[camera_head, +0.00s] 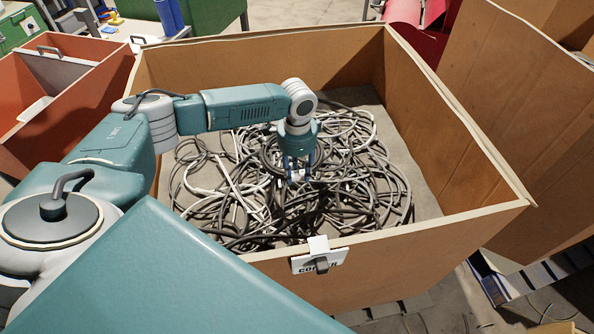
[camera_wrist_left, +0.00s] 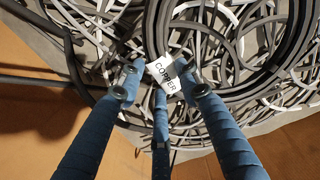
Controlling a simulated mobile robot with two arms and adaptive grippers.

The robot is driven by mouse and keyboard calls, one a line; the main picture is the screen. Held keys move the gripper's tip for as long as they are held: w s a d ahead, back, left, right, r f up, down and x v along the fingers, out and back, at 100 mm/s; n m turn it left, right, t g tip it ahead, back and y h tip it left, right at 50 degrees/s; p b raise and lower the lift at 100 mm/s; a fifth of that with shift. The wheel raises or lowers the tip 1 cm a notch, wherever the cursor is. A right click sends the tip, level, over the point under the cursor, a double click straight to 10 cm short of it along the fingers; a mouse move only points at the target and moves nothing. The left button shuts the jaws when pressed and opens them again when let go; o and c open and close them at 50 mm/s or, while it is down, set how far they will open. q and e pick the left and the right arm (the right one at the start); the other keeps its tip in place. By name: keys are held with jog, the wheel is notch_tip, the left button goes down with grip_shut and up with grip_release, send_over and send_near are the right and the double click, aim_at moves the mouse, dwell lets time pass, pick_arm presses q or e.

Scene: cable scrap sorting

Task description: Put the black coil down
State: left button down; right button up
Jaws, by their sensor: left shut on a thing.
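The black coil (camera_wrist_left: 256,86) is a thick dark ring of several turns in the left wrist view. A white tag reading COPPER (camera_wrist_left: 164,74) shows on its near left side. My left gripper (camera_head: 298,174) points down inside the big brown box (camera_head: 440,238), over the tangled cables. In the left wrist view its blue fingers (camera_wrist_left: 160,85) are closed around the coil's near left side by the tag. In the head view the coil is hard to tell from the scrap. Whether it touches the heap is unclear. My right gripper is not in view.
Loose grey, white and black cables (camera_head: 370,185) cover much of the box floor. A partly hidden white label (camera_head: 318,262) hangs on the front wall. An orange bin (camera_head: 70,85) stands left, another brown box (camera_head: 535,130) right. Bare floor shows along the box's right side.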

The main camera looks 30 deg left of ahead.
pick_arm(q)
jog(key=shift+f, duration=0.5)
jog(key=c, duration=1.2)
grip_release()
notch_tip(320, 180, up, 13)
jog(key=shift+s+r, duration=0.1)
jog(key=shift+r, duration=0.05)
